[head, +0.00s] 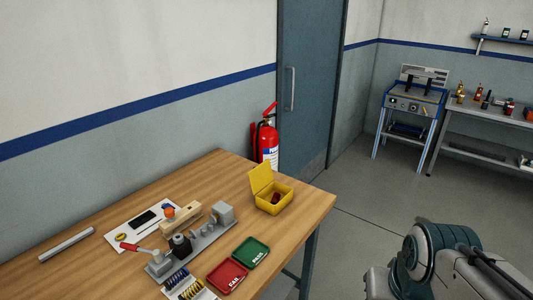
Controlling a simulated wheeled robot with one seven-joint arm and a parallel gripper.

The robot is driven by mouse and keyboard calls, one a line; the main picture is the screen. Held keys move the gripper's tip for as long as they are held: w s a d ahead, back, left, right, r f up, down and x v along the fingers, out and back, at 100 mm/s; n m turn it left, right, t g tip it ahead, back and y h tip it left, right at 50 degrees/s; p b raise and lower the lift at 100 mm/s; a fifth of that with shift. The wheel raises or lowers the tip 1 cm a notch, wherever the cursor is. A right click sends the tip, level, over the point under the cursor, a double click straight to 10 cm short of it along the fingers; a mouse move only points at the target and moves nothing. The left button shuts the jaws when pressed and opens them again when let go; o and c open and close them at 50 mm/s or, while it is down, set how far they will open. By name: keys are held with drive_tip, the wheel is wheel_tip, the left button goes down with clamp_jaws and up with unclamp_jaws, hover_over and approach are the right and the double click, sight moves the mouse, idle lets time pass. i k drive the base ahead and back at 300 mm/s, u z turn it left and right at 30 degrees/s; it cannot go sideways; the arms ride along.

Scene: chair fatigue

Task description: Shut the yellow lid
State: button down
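A small yellow box (274,203) stands near the right end of the wooden table. Its yellow lid (261,178) is raised, standing up at the box's back left side. A dark reddish item (276,198) lies inside the box. Part of my arm shows at the lower right, beyond the table's edge and apart from the box. My gripper is not in the picture.
The wooden table (322,204) also holds a grey fixture (205,237) with a red-handled lever, a green tray (251,252) and a red tray (227,276). A fire extinguisher (268,142) is behind the table. Open floor lies right of the table.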

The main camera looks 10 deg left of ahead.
sight(261, 175)
drive_tip(key=u, duration=0.6)
drive_tip(key=i, duration=1.1)
drive_tip(key=u, duration=0.3)
